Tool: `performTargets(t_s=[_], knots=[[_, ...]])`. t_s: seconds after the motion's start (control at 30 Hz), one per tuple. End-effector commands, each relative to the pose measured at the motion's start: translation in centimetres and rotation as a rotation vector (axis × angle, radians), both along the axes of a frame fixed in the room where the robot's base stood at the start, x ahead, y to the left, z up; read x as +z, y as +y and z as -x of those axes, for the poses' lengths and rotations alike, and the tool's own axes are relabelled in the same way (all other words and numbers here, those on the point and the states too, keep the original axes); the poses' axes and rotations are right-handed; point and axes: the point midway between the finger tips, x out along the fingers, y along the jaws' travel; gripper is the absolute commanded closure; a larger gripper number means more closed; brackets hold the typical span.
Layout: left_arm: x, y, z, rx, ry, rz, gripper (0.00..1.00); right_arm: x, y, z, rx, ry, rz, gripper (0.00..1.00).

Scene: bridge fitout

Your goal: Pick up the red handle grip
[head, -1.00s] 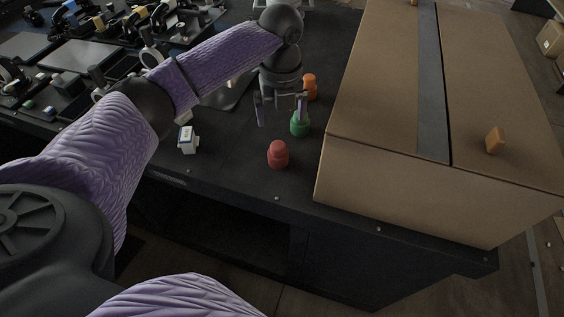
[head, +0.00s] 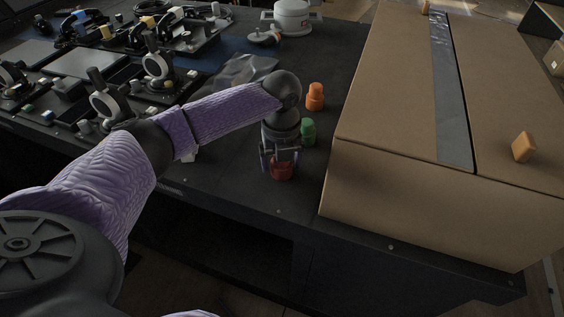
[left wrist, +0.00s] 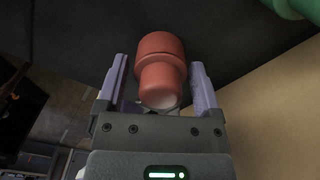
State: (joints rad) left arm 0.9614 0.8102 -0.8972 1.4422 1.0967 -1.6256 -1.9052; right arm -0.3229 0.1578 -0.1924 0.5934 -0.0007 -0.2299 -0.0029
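The red handle grip (head: 282,172) stands on the dark table near its front edge, left of the cardboard box. It is partly hidden by my left gripper (head: 281,165) in the head view. In the left wrist view the red handle grip (left wrist: 160,68) lies between the two purple fingers of my left gripper (left wrist: 162,85). The fingers are apart, with a visible gap on each side of the grip. My right gripper is not in view.
A green grip (head: 308,131) and an orange grip (head: 315,97) stand just behind. A large cardboard box (head: 420,200) fills the right side. Trays with several device parts (head: 110,95) cover the table's left. A white round device (head: 292,16) stands at the back.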

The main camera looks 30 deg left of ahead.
Motion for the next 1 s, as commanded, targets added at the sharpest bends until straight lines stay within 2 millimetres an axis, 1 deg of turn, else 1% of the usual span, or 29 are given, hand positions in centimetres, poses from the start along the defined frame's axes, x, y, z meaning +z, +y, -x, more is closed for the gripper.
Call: performTargets(t_s=[0.03,0.07,0.1,0.17,0.2,0.27,0.3,0.37,0.4,0.57,0.63,0.67,0.8,0.9,1.0], knots=[[0.0,0.0,0.0,0.0,0.0,0.0,0.29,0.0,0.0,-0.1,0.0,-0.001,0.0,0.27],[0.0,0.0,0.0,0.0,0.0,0.0,0.35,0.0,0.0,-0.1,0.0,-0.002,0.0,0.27],[0.0,0.0,0.0,0.0,0.0,0.0,0.44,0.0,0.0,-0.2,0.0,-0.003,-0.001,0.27],[0.0,0.0,0.0,0.0,0.0,0.0,0.56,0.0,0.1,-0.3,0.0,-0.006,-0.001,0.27],[0.0,0.0,0.0,0.0,0.0,0.0,0.65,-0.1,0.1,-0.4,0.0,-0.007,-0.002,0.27],[0.0,0.0,0.0,0.0,0.0,0.0,0.77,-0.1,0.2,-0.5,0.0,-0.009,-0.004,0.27],[0.0,0.0,0.0,0.0,0.0,0.0,0.86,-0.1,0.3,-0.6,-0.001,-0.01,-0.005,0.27],[0.0,0.0,0.0,0.0,0.0,0.0,0.99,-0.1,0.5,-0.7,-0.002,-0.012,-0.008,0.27],[0.0,0.0,0.0,0.0,0.0,0.0,1.0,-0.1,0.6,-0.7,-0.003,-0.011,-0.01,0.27],[0.1,0.0,0.0,0.0,0.0,0.0,1.0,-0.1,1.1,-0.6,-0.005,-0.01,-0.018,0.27],[0.6,0.0,0.0,0.0,-0.001,0.0,1.0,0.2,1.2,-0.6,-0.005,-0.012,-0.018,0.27],[1.2,0.0,0.0,0.0,-0.003,0.0,1.0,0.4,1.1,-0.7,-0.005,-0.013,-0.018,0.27],[5.2,0.0,-0.1,0.0,-0.006,0.001,1.0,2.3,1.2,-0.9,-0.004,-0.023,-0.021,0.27],[7.8,0.0,-0.1,0.0,-0.006,0.001,1.0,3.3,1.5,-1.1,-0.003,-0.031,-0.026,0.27],[9.5,0.0,-0.1,0.001,-0.004,0.001,1.0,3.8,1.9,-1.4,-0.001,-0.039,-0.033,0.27]])
